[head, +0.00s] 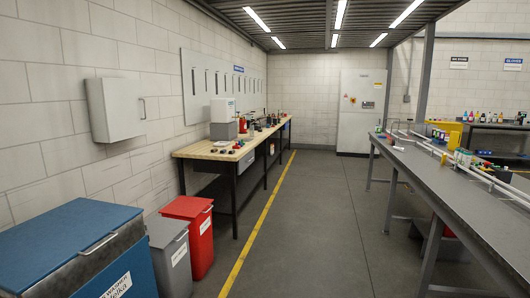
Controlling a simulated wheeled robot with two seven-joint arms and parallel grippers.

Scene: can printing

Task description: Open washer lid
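The washer (128,270) is a blue box at the bottom left of the head view, with a white label on its front that seems to read "washer". Its flat blue lid (60,236) is closed. A light metal bar handle (98,245) sits at the lid's front right edge, above a dark grey band. The washer's left and lower parts are cut off by the picture's edge. Neither of my grippers is in view.
A grey bin (168,240) and a red bin (200,212) stand beside the washer. A wooden workbench (225,148) runs along the left wall, and a long grey table (440,185) stands right. The floor between is clear, with a yellow line.

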